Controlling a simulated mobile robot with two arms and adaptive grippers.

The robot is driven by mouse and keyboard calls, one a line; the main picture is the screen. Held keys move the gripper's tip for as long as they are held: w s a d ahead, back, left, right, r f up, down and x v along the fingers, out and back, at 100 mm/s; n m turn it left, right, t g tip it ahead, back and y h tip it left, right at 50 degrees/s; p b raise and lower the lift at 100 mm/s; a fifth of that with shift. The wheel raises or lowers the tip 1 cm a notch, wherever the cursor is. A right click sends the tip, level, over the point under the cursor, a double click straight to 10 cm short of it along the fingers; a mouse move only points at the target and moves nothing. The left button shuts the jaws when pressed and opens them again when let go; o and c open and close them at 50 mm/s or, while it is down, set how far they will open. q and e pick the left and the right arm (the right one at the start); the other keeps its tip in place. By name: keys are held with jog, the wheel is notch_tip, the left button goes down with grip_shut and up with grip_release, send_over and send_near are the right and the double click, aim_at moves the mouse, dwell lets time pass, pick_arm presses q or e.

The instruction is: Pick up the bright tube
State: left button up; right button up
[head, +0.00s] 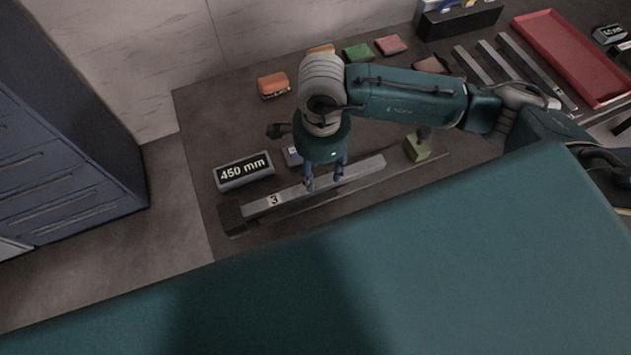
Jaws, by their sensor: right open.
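A bright silver tube (362,168) lies along a dark holder at the front of the bench, with a label "3" near its left end. My right gripper (325,183) points down over the middle of this tube, with its fingers open. The fingertips are at or just above the tube, and I cannot tell whether they touch it. My left gripper is not in view. Several more metal bars (497,62) lie at the back right of the bench.
A "450 mm" display (244,171) stands left of the tube. A green block (417,150) is near its right end. Coloured blocks, orange (274,85) and green (358,52), lie behind my arm. A red tray (572,55) is at the far right. Blue drawers (65,175) stand left.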

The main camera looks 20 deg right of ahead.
aim_at(317, 187)
jog(key=shift+f, duration=0.4)
jog(key=f+p, duration=0.2)
jog(key=f, duration=0.1)
jog(key=f+p, duration=0.1)
jog(key=shift+a+f, duration=0.35)
jog(key=shift+f, duration=0.4)
jog(key=shift+w+r, duration=0.1)
grip_shut()
